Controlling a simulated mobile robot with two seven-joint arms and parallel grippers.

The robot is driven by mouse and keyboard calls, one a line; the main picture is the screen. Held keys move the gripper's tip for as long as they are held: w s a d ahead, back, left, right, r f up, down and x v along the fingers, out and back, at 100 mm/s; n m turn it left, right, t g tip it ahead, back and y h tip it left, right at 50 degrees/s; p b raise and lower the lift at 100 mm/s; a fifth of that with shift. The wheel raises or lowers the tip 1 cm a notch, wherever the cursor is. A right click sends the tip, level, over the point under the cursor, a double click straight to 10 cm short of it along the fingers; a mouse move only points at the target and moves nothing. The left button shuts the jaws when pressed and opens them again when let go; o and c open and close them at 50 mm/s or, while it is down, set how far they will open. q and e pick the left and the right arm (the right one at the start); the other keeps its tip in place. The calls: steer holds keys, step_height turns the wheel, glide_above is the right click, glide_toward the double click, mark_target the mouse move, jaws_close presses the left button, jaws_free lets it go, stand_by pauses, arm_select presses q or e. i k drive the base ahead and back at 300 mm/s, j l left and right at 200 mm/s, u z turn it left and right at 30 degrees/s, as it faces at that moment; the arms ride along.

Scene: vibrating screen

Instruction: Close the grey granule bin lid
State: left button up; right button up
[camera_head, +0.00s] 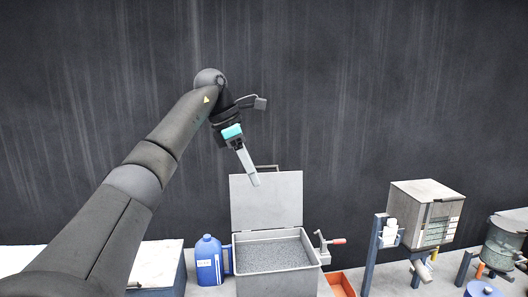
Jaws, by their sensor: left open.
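The grey granule bin (240,287) stands at the bottom centre, filled with grey granules (272,253). Its lid (275,205) is raised upright at the back of the bin, with a dark handle (266,168) at its top edge. My right gripper is not in view.
A blue jug (208,262) stands left of the bin. A clamp with a red handle (338,241) is on the bin's right side, above an orange tray (341,284). A grey box machine (421,218) stands further right. A dark wall is behind.

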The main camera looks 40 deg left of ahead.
mark_target(278, 201)
steer(key=i+j, duration=0.25)
steer(key=j, duration=0.15)
steer(key=i+j, duration=0.55)
steer(key=j, duration=0.25)
steer(key=i+j, duration=0.25)
steer(key=j, duration=0.15)
